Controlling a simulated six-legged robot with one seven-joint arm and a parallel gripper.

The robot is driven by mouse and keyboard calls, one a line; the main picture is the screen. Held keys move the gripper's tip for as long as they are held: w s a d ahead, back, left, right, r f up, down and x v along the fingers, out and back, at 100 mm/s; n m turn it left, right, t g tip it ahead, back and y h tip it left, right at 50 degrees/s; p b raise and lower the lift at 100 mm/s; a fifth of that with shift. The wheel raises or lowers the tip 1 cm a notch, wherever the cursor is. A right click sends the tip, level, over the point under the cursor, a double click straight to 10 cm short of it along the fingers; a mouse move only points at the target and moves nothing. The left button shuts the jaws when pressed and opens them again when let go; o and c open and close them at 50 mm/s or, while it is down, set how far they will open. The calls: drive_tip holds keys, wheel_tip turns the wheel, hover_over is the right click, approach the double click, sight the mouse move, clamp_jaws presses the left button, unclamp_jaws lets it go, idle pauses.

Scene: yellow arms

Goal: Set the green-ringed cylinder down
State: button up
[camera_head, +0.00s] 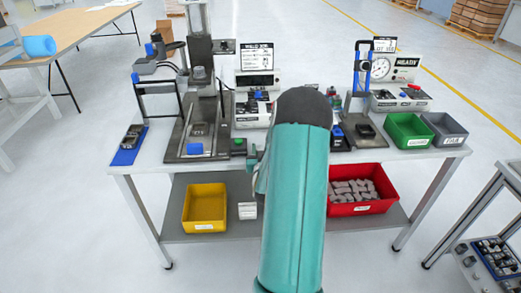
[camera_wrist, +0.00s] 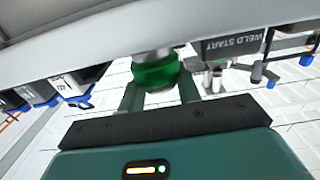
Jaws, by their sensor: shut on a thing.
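The green-ringed cylinder (camera_wrist: 154,70) shows at the top middle of the wrist view, a glossy green band with pale metal above it. My gripper (camera_wrist: 159,92) is shut on it, with one teal finger on each side. Its upper part is cut off by a broad grey surface, and I cannot tell whether its base touches anything. In the head view my teal arm reaches over the front of the white workbench (camera_head: 135,165), left of the red bin. The arm hides most of the gripper and the cylinder there.
The bench carries a press fixture (camera_head: 199,125), a weld controller (camera_head: 254,80), a gauge stand (camera_head: 362,85), a green bin (camera_head: 408,131) and a grey bin (camera_head: 444,129). A yellow bin (camera_head: 205,207) and a red bin (camera_head: 363,208) of grey parts sit on the lower shelf.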

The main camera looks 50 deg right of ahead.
drive_tip(key=shift+f, duration=0.15)
drive_tip(key=o, duration=1)
drive_tip(key=shift+o, duration=0.2)
